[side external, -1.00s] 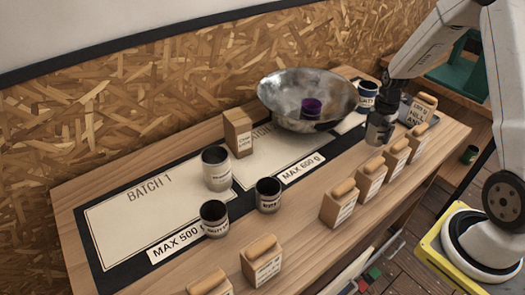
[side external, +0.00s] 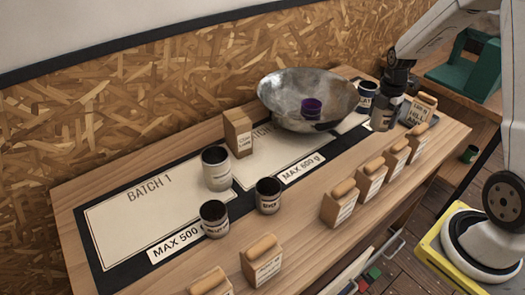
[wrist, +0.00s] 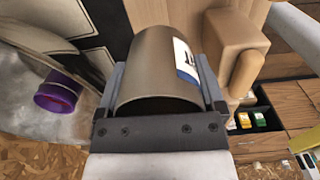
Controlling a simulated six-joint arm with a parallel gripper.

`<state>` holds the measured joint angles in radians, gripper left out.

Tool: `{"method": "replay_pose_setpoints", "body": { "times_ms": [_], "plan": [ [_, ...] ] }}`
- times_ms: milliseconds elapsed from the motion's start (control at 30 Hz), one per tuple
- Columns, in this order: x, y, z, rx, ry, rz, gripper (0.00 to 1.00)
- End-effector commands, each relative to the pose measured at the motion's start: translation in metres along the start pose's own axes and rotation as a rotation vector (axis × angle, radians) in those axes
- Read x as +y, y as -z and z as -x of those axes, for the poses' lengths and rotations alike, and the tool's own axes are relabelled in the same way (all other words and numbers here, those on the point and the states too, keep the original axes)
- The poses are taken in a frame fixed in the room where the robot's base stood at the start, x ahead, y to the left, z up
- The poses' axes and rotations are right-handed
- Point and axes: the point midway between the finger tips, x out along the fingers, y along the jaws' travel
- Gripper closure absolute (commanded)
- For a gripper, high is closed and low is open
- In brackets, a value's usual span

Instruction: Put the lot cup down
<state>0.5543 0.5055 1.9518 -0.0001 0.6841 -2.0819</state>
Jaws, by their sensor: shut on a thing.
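My gripper (wrist: 162,75) is shut on a grey-brown cup (wrist: 155,60) with a white and dark blue label, one finger on each side of it. In the side external view this lot cup (side external: 383,119) hangs under my gripper (side external: 392,88) at the right end of the bench, close to upright. It is right of the metal bowl (side external: 282,93), in front of a dark cup (side external: 366,87) with a white label. I cannot tell whether its base touches the bench.
A lettered block (side external: 421,109) stands close on the right. A purple cup (side external: 312,108) lies in the bowl.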

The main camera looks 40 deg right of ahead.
Motion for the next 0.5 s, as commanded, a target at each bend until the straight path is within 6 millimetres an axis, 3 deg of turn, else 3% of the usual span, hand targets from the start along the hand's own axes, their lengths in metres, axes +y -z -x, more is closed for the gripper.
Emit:
{"method": "replay_pose_setpoints", "body": {
  "times_ms": [267,500],
  "plan": [
    [0.001,0.0,0.005,-0.001,-0.001,0.0,0.78],
    [0.001,0.0,0.036,-0.003,-0.005,0.0,0.78]
  ]
}}
